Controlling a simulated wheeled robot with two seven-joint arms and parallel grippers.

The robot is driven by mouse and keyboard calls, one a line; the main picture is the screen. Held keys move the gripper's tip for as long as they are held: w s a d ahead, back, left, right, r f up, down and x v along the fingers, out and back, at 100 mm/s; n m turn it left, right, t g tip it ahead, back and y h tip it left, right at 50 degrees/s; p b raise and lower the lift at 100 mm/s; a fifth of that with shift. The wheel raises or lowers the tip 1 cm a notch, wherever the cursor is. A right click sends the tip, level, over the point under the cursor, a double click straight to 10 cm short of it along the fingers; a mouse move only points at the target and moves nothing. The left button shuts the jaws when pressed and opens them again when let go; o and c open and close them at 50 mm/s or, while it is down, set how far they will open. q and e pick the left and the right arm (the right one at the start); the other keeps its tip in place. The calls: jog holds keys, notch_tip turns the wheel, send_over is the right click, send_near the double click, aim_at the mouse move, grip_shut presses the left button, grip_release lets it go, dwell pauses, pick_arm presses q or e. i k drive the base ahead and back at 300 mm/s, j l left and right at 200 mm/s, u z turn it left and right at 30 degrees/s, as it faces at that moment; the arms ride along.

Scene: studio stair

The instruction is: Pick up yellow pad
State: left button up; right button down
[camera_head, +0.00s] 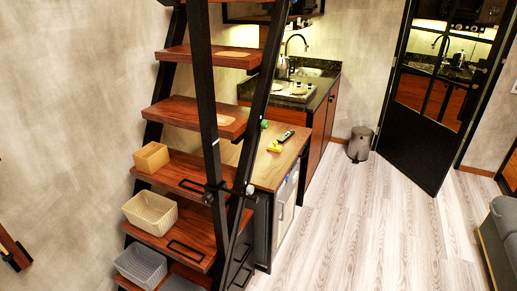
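A small bright yellow thing (274,147) lies on the wooden counter (268,172) behind the stair. It is too small to tell whether it is a pad. A dark, elongated item (286,136) with a green part lies beside it. Flat tan pieces lie on the upper treads, one on the higher tread (233,54) and one on the tread below it (223,119). A yellow-tan box (151,157) sits on a middle tread. I cannot tell which of these is the yellow pad. Neither of my grippers shows in this view.
The stair's black rails (204,95) stand in front of the counter's left part. A cream basket (150,212) and a grey basket (141,265) sit on lower treads. A sink counter (308,92), a bin (360,144) and a dark door (432,90) stand behind. The floor (370,225) is clear.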

aim_at(273, 147)
jog(key=i+l+u, duration=0.2)
jog(key=l, duration=0.2)
jog(key=l+u, duration=0.2)
jog(key=l, duration=0.2)
jog(key=i+l+u, duration=0.2)
jog(key=l, duration=0.2)
jog(key=l+u, duration=0.2)
jog(key=l, duration=0.25)
